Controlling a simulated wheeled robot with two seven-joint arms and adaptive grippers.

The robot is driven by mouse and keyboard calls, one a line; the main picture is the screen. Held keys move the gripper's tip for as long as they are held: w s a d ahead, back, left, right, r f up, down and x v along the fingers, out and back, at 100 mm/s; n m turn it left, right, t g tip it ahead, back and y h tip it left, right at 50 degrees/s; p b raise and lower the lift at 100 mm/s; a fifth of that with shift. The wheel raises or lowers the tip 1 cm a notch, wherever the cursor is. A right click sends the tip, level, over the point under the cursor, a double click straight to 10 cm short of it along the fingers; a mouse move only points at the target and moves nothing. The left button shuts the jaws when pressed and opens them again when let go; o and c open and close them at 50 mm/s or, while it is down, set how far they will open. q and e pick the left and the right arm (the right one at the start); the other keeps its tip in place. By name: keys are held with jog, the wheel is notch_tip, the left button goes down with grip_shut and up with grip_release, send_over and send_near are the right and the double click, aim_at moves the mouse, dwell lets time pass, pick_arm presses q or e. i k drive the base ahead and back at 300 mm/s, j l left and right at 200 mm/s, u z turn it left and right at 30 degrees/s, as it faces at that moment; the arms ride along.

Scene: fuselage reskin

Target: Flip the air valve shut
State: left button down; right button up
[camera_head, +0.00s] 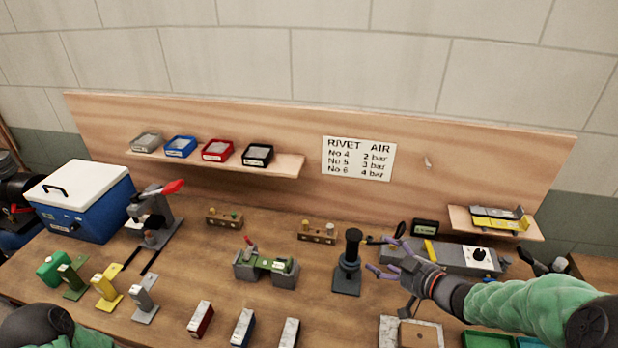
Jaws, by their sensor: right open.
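I cannot tell for sure which part is the air valve. A long grey unit (452,258) with a yellow band and a white plate bearing a black dial (479,254) lies at the right of the bench. A black upright fitting (349,262) on a square base stands left of it. My right gripper (380,255) is open, its purplish fingers pointing left between the fitting and the unit's left end. It covers part of that end, and whether it touches anything is unclear. My left arm (38,328) shows at the bottom left; its gripper is out of view.
A green fixture (265,266) with a red lever stands mid-bench. A press with a red handle (152,212) and a blue cooler (85,200) are at left. Several small blocks line the front. A wooden plate (411,333) lies below my right arm. A sign (358,158) hangs behind.

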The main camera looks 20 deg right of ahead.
aim_at(427, 246)
jog(key=k+j, duration=0.75)
jog(key=j, duration=0.25)
